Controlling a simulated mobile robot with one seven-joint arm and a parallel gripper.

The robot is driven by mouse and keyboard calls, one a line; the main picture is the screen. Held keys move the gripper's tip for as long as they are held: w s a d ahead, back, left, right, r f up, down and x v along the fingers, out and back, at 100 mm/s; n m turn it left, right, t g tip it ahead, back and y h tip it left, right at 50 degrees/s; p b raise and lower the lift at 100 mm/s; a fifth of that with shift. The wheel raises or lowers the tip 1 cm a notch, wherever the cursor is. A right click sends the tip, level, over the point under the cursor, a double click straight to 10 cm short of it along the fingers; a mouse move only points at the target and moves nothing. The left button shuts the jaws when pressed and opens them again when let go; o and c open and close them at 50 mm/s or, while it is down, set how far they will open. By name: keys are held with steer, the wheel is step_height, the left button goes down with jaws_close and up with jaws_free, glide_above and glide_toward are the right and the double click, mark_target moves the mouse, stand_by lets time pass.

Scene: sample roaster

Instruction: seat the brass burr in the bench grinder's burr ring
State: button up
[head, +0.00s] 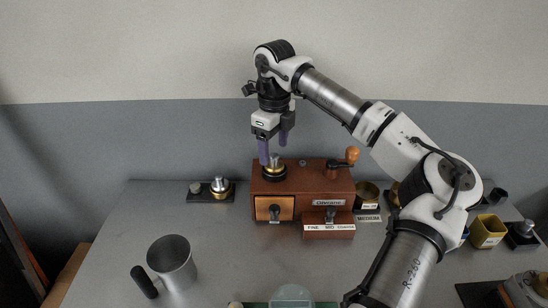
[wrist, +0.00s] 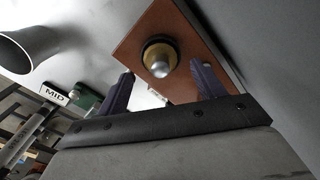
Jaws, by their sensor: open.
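The bench grinder (head: 338,183) is a brown wooden box. On its top left is a black burr ring (head: 274,178), and a brass burr (head: 275,168) with a silvery knob stands in it, looking upright; I cannot tell how deep it sits. In the wrist view the brass burr (wrist: 171,48) shows as a brass disc with its knob, the black ring (wrist: 145,46) around it. My gripper (head: 274,155) is open and empty, pointing down just above the burr. In the wrist view the knob lies between my spread fingertips (wrist: 163,67), apart from both.
A similar silver-and-brass piece (head: 220,188) stands on a black base left of the grinder. A metal mug (head: 173,262) stands front left. The grinder's crank has a wooden knob (head: 352,154). Tins (head: 488,230) stand at right. The bench between mug and grinder is clear.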

mark_target(274, 155)
step_height(274, 155, up, 8)
steer(key=shift+r+b, duration=0.2)
steer(key=shift+b, duration=0.25)
